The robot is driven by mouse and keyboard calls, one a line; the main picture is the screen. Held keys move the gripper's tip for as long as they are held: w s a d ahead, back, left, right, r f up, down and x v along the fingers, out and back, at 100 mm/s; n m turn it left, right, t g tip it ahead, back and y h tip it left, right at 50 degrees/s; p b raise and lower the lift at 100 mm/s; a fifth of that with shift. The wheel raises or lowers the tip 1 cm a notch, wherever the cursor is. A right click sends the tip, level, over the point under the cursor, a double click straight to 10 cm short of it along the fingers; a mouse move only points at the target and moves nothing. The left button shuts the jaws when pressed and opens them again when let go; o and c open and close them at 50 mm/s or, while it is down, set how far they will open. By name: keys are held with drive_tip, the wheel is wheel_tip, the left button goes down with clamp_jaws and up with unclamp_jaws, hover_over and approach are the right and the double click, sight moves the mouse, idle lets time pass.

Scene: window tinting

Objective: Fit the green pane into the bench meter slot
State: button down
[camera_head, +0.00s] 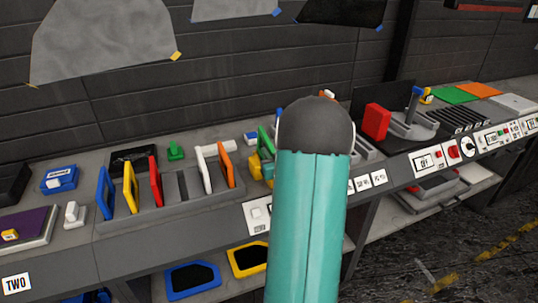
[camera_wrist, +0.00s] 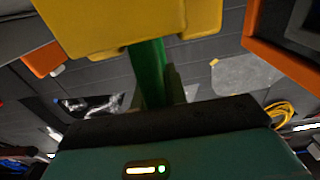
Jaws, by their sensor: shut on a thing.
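The green pane (camera_head: 265,139) is upright just right of the pane rack in the head view, partly hidden by my teal arm. My gripper (camera_head: 261,168), with yellow jaws, is shut on the green pane near its lower part. In the wrist view a yellow part of my gripper (camera_wrist: 140,25) fills the top, and a green strip of the pane (camera_wrist: 148,75) shows below it. A grey bench unit (camera_head: 408,128) with a blue post stands to the right, beside a red block (camera_head: 376,121). I cannot tell which opening is the meter slot; my arm hides part of the bench.
The grey rack (camera_head: 150,216) holds blue (camera_head: 105,193), yellow (camera_head: 130,187), red (camera_head: 155,181), white (camera_head: 204,169) and orange (camera_head: 227,164) panes, with a gap between red and white. The orange pane is close to my gripper. Framed panes (camera_head: 193,279) lie on the lower shelf.

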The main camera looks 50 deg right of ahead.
drive_tip(key=c, duration=1.4)
unclamp_jaws()
drive_tip(key=shift+w+f, duration=0.15)
drive_tip(key=shift+f, duration=0.4)
drive_tip(key=shift+s+a+r, duration=0.15)
drive_tip(key=shift+s+r, duration=0.05)
drive_tip(key=shift+s, duration=0.05)
drive_tip(key=v, duration=1.2)
drive_tip(key=w+a+r+n+g+y, duration=0.25)
drive_tip(key=w+a+r, duration=0.35)
drive_tip(key=w+a, duration=0.3)
drive_tip(key=w+a+r+g+y, duration=0.1)
drive_tip(key=a+r+g+y, duration=0.15)
drive_tip(key=a, duration=0.85)
drive_tip(key=s+a+r+n+g+y, duration=0.1)
drive_tip(key=s+a+n+g+y, duration=0.1)
drive_tip(key=s+a, duration=0.4)
drive_tip(key=s+a+r+n+g+y, duration=0.1)
drive_tip(key=s+a, duration=0.6)
drive_tip(key=a, duration=0.9)
drive_tip(key=shift+s+a+r+n+g+y, duration=0.2)
drive_tip(key=shift+r+n+g+y, duration=0.15)
drive_tip(key=shift+r+g+y, duration=0.45)
drive_tip(key=shift+o, duration=0.4)
drive_tip(key=shift+f, duration=0.3)
